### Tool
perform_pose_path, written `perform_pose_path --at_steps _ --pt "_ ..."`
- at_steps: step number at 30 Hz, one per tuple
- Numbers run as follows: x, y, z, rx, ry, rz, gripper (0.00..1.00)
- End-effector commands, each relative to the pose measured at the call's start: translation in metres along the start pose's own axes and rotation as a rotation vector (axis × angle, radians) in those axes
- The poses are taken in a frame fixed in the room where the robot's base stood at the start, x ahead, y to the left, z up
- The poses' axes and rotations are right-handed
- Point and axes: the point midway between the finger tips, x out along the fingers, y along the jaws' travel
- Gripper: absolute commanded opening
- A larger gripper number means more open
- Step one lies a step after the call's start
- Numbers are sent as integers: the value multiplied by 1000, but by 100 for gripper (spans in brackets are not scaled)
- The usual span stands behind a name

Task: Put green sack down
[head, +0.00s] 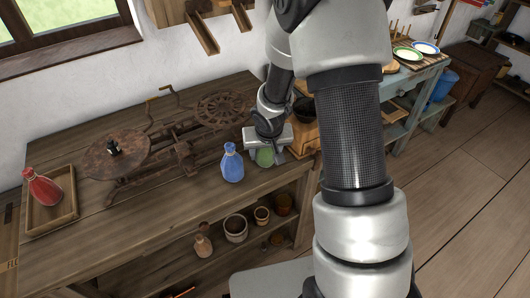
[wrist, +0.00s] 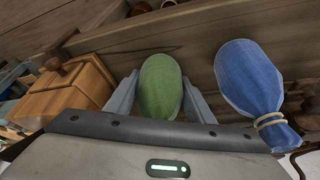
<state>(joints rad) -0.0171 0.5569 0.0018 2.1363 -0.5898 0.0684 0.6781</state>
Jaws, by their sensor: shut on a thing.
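The green sack (wrist: 160,88) is between the two fingers of my gripper (wrist: 160,100) in the wrist view, and the gripper is shut on it. In the head view the green sack (head: 265,157) shows just below my gripper (head: 267,150), over the right part of the wooden workbench (head: 120,228). Whether its underside touches the bench top is hard to tell. A blue sack (head: 232,163) with a tied neck stands just left of it on the bench. The blue sack also shows at the right in the wrist view (wrist: 249,80).
A wooden box (wrist: 75,92) is on the other side of my gripper. A rusty scale (head: 182,150) fills the back of the bench. A red sack (head: 42,187) is in a wooden tray (head: 68,212) at the left. Pots (head: 236,228) stand on the shelf below. The bench front left is clear.

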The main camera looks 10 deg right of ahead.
Motion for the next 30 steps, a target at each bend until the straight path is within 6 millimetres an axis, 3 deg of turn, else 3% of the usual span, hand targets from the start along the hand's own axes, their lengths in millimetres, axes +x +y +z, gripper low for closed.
perform_pose_path --at_steps 1,2,5,17,30 --pt "3 0 1 1 1 0 17" --pt "3 0 1 1 0 0 51" --pt "2 0 1 1 0 0 67" --pt "-5 0 -2 0 1 0 68" --pt "-94 0 -3 2 3 0 68"
